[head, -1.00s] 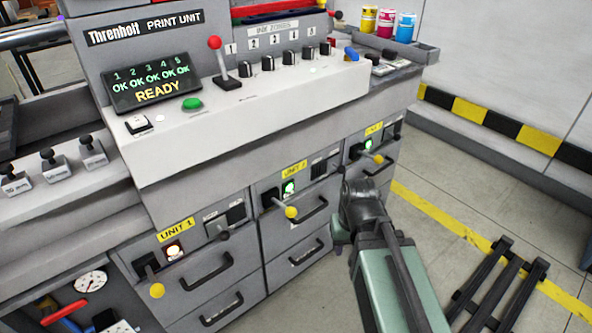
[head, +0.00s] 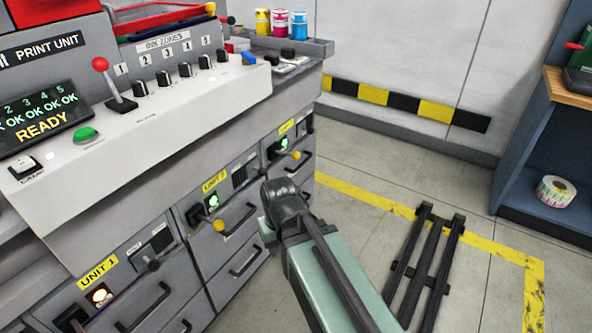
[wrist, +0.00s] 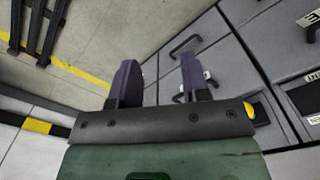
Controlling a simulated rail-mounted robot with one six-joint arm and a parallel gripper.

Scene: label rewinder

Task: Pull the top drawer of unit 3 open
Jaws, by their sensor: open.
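Unit 3 is the farthest of the three units in the head view. Its top drawer has a dark bar handle (head: 301,163) below a yellow-knobbed lever (head: 295,155) and a lit green lamp, and its front looks flush with the cabinet. The unit 3 label (head: 286,127) is small and hard to read. In the head view my arm's end is in front of the cabinet near unit 2, and the fingers are hidden there. In the wrist view my gripper (wrist: 160,75) is open and empty, with two dark purple fingers. Drawer handles (wrist: 186,44) show beyond them; I cannot tell which units' they are.
Units 1 and 2 (head: 215,182) stand nearer, with levers and handles sticking out. The control console (head: 140,130) overhangs the drawers. A black floor rack (head: 428,262) stands right of my arm. A blue shelf (head: 520,170) is at far right. Floor between is clear.

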